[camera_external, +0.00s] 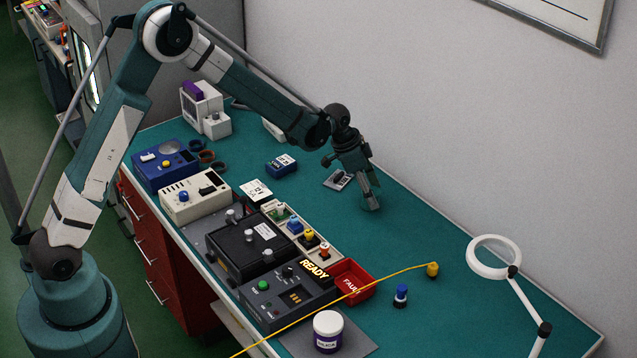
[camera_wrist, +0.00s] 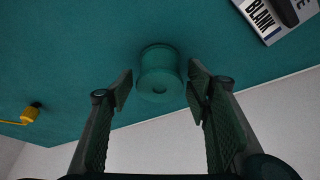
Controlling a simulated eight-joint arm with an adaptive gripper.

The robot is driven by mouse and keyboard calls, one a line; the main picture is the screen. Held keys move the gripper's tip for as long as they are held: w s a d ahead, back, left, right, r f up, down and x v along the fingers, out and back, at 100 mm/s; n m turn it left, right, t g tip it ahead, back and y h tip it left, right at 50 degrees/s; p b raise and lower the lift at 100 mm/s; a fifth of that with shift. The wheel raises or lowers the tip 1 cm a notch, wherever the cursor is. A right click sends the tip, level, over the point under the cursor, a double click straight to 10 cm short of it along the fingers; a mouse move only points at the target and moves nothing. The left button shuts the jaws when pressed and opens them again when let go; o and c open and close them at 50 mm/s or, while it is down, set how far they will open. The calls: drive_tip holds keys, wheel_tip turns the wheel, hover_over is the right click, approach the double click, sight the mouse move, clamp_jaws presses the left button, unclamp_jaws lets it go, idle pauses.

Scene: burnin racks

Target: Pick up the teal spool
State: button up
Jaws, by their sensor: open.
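The teal spool (camera_wrist: 160,68) stands on the teal mat in the wrist view, its end with a small central hole facing the camera. It lies between and just beyond the fingertips. In the external view the spool (camera_external: 370,203) sits right under my gripper (camera_external: 371,196) and blends with the mat; the fingers partly hide it. My gripper, also in the wrist view (camera_wrist: 159,92), is open, with one finger on each side of the spool. I cannot tell whether either finger touches it.
A card marked BLANK (camera_wrist: 273,18) lies near the spool. A yellow plug (camera_external: 432,269) with its cable, a blue-capped bottle (camera_external: 400,296) and a red FAULT bin (camera_external: 351,284) stand nearer the front. A ring lamp (camera_external: 494,257) is at right. The mat around the spool is mostly clear.

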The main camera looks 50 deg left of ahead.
drive_tip(key=shift+f, duration=0.1)
drive_tip(key=shift+c, duration=0.6)
drive_tip(key=c, duration=0.8)
drive_tip(key=shift+o, duration=0.2)
drive_tip(key=shift+r, duration=5)
